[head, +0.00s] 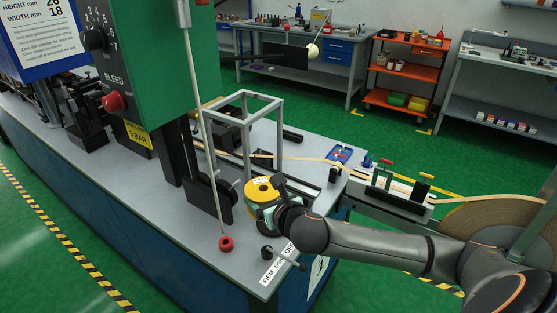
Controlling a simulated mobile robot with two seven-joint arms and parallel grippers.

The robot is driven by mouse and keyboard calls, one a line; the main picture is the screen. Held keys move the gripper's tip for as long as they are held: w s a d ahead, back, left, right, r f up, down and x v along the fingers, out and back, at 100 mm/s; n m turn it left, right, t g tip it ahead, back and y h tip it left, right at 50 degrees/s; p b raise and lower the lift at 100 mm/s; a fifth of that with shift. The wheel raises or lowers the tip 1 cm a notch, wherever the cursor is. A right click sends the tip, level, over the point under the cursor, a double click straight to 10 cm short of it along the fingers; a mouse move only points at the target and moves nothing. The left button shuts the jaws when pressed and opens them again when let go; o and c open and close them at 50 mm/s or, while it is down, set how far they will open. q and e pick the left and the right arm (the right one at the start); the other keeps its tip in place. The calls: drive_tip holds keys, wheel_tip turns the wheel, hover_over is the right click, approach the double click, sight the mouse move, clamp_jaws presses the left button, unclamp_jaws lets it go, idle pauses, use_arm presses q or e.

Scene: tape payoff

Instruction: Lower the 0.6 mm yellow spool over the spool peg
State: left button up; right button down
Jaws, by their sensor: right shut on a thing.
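The yellow spool (259,188) is near the front right of the grey bench, its dark centre hole facing up. My right gripper (272,203) comes in from the right and is shut on the spool. A pale teal part shows just below the yellow; I cannot tell whether it belongs to the spool. I cannot make out the spool peg for certain; the spool and gripper hide the spot beneath them. I cannot tell how high the spool is above the bench. My left gripper is not in view.
A grey open frame (246,95) stands behind the spool. A black upright plate (212,198) is to its left. A pale rod (195,90) runs down to a red knob (226,243). A dark handle (268,252) is at the front edge. Tape (310,159) runs right towards a large reel (490,218).

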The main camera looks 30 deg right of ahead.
drive_tip(key=shift+m+h, duration=0.6)
drive_tip(key=shift+m, duration=0.1)
drive_tip(key=w+d+r, duration=0.4)
drive_tip(key=d, duration=0.1)
drive_tip(key=shift+d+r, duration=0.15)
drive_tip(key=shift+r, duration=0.05)
wheel_tip(320, 180, down, 5)
drive_tip(key=b, duration=0.5)
drive_tip(key=shift+b, duration=0.4)
drive_tip(key=shift+r, duration=0.1)
drive_tip(key=shift+p, duration=0.65)
drive_tip(key=shift+f+b, duration=2.7)
drive_tip(key=shift+f, duration=2.8)
